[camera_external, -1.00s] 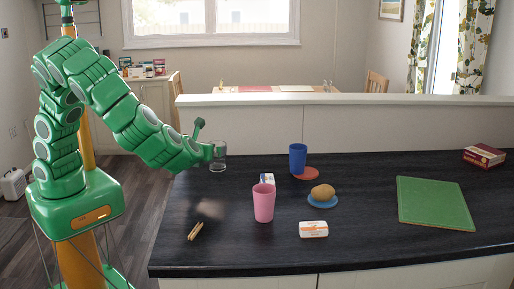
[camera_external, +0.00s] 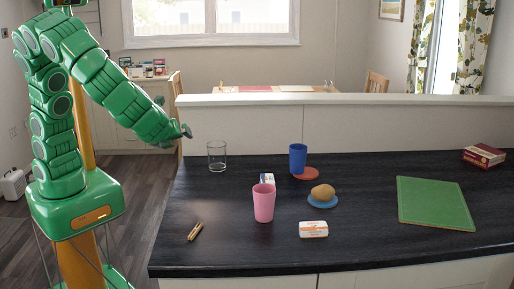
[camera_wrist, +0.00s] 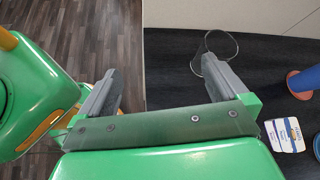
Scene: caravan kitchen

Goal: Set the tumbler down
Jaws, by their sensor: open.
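The clear glass tumbler (camera_external: 217,157) stands upright on the dark counter (camera_external: 365,237), near its back left corner. My gripper (camera_external: 184,131) is open and empty, up and to the left of the tumbler and apart from it in the outside view. In the wrist view my gripper (camera_wrist: 160,78) shows its two grey fingers spread wide with nothing between them. The rim of the tumbler (camera_wrist: 217,47) shows faintly there, just past the right finger, which hides part of it.
A pink cup (camera_external: 263,203), a blue cup (camera_external: 298,158) by a red-brown disc (camera_external: 305,174), bread on a blue plate (camera_external: 322,204), a white packet (camera_external: 313,229) and a green board (camera_external: 434,203) stand to the right. Small wooden sticks (camera_external: 195,231) lie in front. A low wall (camera_external: 340,130) runs behind.

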